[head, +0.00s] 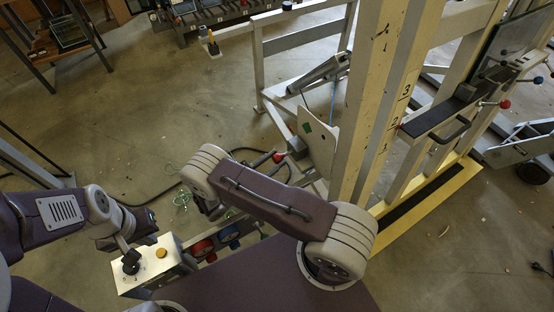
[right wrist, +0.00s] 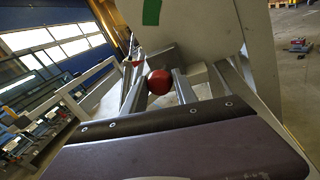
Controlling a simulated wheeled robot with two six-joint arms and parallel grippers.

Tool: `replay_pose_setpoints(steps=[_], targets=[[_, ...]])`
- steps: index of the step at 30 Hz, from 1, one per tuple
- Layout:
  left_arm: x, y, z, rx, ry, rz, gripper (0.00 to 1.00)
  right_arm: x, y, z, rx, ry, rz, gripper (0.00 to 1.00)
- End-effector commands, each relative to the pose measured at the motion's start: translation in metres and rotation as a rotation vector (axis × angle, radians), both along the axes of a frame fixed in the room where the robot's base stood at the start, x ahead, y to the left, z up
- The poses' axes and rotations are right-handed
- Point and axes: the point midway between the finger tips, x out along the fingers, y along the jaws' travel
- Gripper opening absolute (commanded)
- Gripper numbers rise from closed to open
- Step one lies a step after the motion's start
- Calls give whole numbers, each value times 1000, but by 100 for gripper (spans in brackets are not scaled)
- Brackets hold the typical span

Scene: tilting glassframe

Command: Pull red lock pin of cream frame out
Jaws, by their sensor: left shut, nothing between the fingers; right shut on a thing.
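The red lock pin shows as a round red knob (right wrist: 160,82) in the right wrist view, in front of a cream plate with a green patch (right wrist: 195,25). In the head view its red end (head: 278,157) is just left of that plate (head: 320,148), low on the cream frame (head: 362,100). My right gripper (right wrist: 158,72) is shut on the pin, with a finger on each side of the knob. My left gripper (head: 127,252) is shut and empty, over a control box (head: 160,275) at lower left.
The control box has a yellow button (head: 160,253) and a black knob. Red and blue round parts (head: 202,247) lie beside it. A cable (head: 135,205) runs over the floor. The yellow base (head: 440,205) of the frame is at right.

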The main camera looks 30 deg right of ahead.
Motion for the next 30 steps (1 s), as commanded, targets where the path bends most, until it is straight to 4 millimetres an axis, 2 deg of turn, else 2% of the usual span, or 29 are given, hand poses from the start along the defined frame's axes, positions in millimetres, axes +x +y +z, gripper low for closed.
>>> replay_pose_setpoints(steps=[1, 3, 14, 24, 30], targets=[[0, 0, 0, 0, 0, 0, 0, 0, 1, -1, 5, -1, 4, 37], [0, 0, 0, 0, 0, 0, 0, 0, 1, -1, 5, -1, 4, 55], [0, 0, 0, 0, 0, 0, 0, -1, 6, -1, 3, -1, 4, 55], [0, 0, -7, 0, 0, 0, 0, -20, 73, -2, 4, -2, 7, 55], [0, 0, -8, 0, 0, 0, 0, -25, 89, -1, 3, 0, 4, 55]])
